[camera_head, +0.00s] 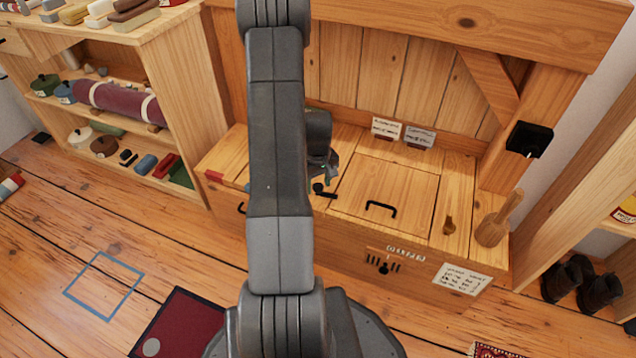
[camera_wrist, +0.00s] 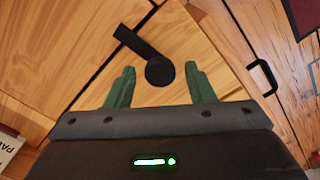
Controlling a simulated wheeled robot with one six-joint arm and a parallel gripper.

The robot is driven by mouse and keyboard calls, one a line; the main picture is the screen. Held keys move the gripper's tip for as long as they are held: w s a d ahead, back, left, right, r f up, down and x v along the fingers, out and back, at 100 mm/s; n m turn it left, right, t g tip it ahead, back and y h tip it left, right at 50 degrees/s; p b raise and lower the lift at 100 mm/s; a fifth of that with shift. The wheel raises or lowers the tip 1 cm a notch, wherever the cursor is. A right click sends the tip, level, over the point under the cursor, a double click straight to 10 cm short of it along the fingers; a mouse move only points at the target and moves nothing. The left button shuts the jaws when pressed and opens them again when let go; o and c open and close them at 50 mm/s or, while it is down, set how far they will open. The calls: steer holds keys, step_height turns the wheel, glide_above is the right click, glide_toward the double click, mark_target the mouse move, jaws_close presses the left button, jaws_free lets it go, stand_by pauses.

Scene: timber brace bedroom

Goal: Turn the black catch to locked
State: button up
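The black catch (camera_head: 321,189) is a short bar with a round end, on the top of the wooden bench by the left side of a lid (camera_head: 388,187). In the wrist view the catch (camera_wrist: 146,48) lies at a slant, its round end toward me and its bar pointing up and left. My gripper (camera_wrist: 160,68) is open, its two green fingers apart on either side of the round end, with no clear contact. In the head view my gripper (camera_head: 328,168) is partly hidden by my arm, just above the catch.
The lid has a black handle (camera_head: 381,206). Two small cards (camera_head: 386,130) stand at the bench's back; their text is unreadable. A wooden mallet-like object (camera_head: 497,222) and a small wooden peg (camera_head: 449,225) stand at the right. A filled shelf (camera_head: 166,43) stands left.

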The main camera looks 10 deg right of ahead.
mark_target(318, 186)
steer(key=c, duration=0.8)
steer(key=shift+m, duration=0.7)
steer(key=o, duration=1)
steer(key=shift+r, duration=0.1)
step_height(318, 186, up, 14)
steer(key=p, duration=0.5)
steer(key=shift+f, duration=0.25)
step_height(318, 186, down, 14)
steer(key=b, duration=0.5)
steer(key=shift+r, duration=0.15)
